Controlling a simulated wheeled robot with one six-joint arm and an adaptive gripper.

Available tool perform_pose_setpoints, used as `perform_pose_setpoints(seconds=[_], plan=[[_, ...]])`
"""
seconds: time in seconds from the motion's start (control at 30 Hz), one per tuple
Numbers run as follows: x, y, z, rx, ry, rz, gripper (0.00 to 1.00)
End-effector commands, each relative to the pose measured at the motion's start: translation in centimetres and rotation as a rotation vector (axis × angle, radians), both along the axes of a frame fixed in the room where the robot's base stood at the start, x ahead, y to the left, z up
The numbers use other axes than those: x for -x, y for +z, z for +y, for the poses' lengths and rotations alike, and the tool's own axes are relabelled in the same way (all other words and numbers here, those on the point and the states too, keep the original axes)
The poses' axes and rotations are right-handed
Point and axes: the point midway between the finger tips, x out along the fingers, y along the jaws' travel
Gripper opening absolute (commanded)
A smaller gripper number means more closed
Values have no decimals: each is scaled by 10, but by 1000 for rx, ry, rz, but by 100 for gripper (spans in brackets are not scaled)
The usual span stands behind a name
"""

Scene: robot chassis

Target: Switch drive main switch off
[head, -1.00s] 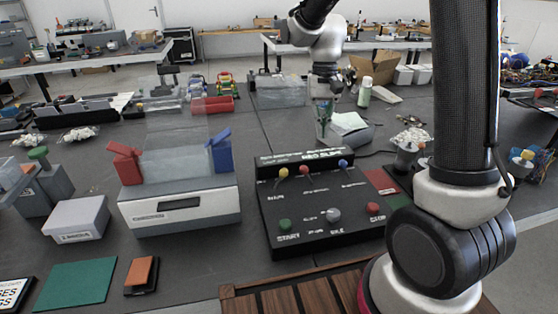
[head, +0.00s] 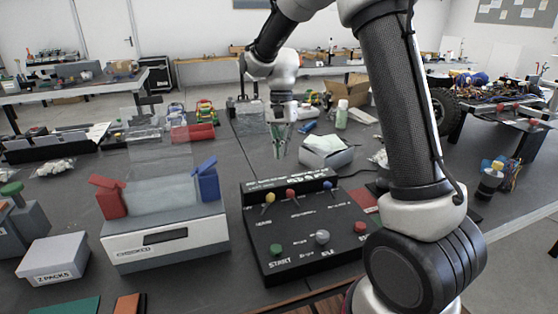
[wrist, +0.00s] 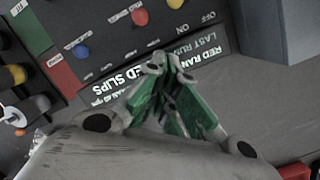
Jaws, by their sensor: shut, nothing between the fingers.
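The black control panel (head: 290,235) stands on the grey table and has yellow (head: 268,198), red (head: 291,194) and blue (head: 328,186) tipped toggles along its back row. A green START button (head: 276,250), a grey knob (head: 322,237) and a red button (head: 360,227) sit at its front. The labels are too blurred to tell which toggle is the drive main switch. My gripper (head: 278,153), with green fingers, is shut and empty behind and above the panel's back edge. In the wrist view the gripper (wrist: 158,68) is over the panel's lettered rear face, apart from the red toggle (wrist: 140,17).
A grey box with red and blue clips (head: 165,237) stands left of the panel. A grey box with white paper on top (head: 327,155) is behind it to the right. A Z PACKS box (head: 55,260) is at the left.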

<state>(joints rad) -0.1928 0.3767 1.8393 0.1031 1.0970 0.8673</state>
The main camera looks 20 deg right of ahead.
Motion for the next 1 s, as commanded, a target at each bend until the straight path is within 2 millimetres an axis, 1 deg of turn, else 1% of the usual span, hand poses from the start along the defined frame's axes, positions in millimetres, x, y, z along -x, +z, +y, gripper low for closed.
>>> perform_pose_setpoints(seconds=[0.3,0.4,0.5,0.7,1.0], plan=[[14,-66,4,1,0,5,0],[17,-85,5,2,1,4,0],[30,-82,17,0,5,-1,0],[44,-84,29,0,2,0,0],[46,-84,31,0,1,0,0]])
